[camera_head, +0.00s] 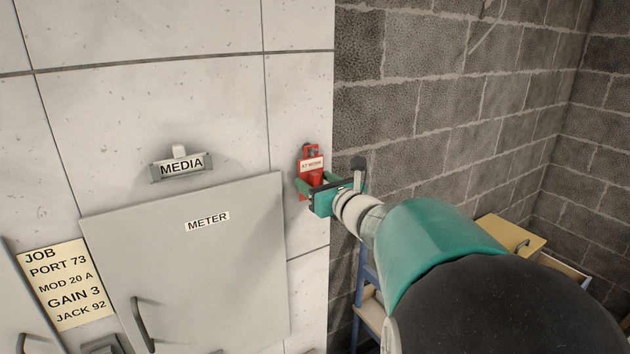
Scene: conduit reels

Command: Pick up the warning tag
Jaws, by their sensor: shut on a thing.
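The warning tag (311,165) is a small red and white piece with printed text, partly reading "AT WORK". It is at the right edge of the white wall panel, in front of a red holder (303,186). My gripper (312,184), teal and dark, reaches it from the right and is shut on the tag's lower red part. Its fingers cover some of that part. I cannot tell whether the tag still touches the holder.
A grey METER door (190,270) with a handle stands left of my gripper. A MEDIA holder (181,166) is above it. A JOB note (66,284) is at lower left. A blue-framed stand (366,290) and a yellowish drawer box (511,236) are at lower right, by the block wall.

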